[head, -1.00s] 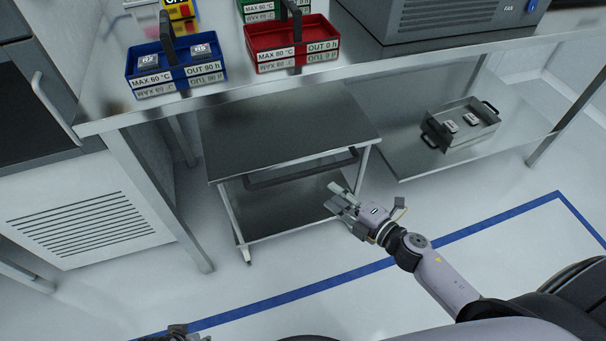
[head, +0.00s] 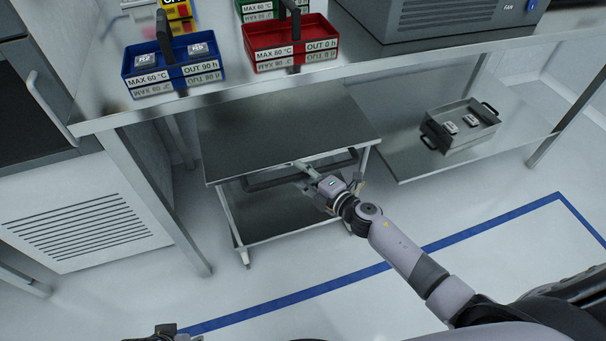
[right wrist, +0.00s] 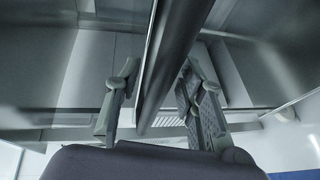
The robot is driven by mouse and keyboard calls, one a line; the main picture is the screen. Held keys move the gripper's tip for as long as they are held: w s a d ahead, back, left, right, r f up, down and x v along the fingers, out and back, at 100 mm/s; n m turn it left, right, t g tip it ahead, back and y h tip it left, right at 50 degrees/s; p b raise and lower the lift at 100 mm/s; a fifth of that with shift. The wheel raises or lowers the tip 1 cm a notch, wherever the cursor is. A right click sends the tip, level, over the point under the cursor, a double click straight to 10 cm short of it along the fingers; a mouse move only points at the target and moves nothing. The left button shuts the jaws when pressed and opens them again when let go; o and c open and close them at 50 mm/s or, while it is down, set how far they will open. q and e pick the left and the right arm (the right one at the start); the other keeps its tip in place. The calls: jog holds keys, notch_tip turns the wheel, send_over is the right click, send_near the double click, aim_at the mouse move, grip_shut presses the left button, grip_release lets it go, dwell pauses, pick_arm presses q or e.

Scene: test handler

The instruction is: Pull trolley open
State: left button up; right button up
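The metal trolley (head: 285,135) stands under the workbench, with a flat top, a lower shelf and a dark bar handle (head: 262,185) along its front. My right gripper (head: 303,171) is at the handle, right of its middle. In the right wrist view the handle (right wrist: 172,60) runs between the two fingers of my right gripper (right wrist: 160,108), which stand apart with visible gaps. I cannot tell whether either finger touches it. Only a small part of my left gripper (head: 165,333) shows at the bottom edge of the head view.
The workbench (head: 110,115) above carries a blue crate (head: 150,88), a red crate (head: 270,62) and a grey machine (head: 420,25). A metal tray (head: 440,143) sits on the lower shelf at the right. The floor in front, with blue tape (head: 470,236), is clear.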

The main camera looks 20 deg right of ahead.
grip_shut()
dwell(0.3)
dwell(0.5)
